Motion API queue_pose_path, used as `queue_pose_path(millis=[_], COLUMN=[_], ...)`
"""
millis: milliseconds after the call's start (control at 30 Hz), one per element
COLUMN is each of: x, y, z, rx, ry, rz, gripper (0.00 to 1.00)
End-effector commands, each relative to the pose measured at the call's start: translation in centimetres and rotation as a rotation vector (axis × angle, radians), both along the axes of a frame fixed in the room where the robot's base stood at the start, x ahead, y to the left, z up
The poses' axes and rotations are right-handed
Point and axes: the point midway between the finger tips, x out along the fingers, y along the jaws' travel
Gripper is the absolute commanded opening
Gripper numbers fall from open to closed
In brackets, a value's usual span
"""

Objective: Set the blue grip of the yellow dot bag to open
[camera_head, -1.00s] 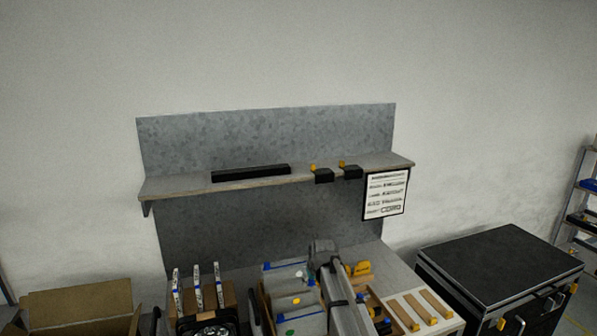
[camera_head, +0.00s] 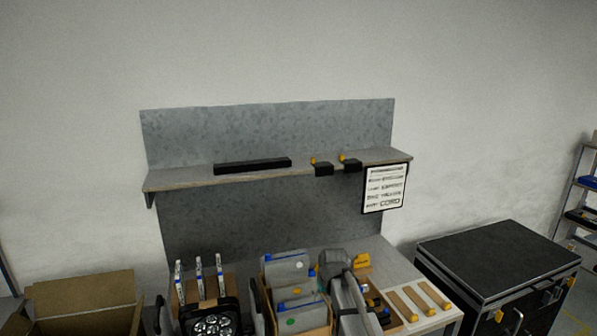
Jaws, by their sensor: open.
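Grey bags (camera_head: 288,272) with blue grips stand in a cardboard box at the bottom centre of the head view. The rear one shows a pale dot (camera_head: 299,265), and a front one shows a green dot (camera_head: 291,321). My gripper (camera_head: 333,262) is at the end of my grey arm, just right of the bags. It is open and seems empty; its fingers are small and partly hidden, and contact with a bag cannot be told.
A black par can (camera_head: 212,322) sits left of the bags, beside upright blue-topped pieces. An open cardboard box (camera_head: 85,302) is at far left. A pale rack with wooden bars (camera_head: 418,303) and a black case (camera_head: 500,260) are at right. A shelf (camera_head: 190,180) spans the back panel.

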Motion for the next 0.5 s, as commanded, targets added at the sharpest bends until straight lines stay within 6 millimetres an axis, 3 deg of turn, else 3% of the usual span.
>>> queue_pose_path(millis=[267, 500], x=[-8.3, -18.6], y=[-3.6, -7.3], z=[-3.7, -7.6], rx=[-0.016, -0.037], ry=[0.098, 0.231], rz=[-0.078, -0.188], gripper=[0.69, 0.69])
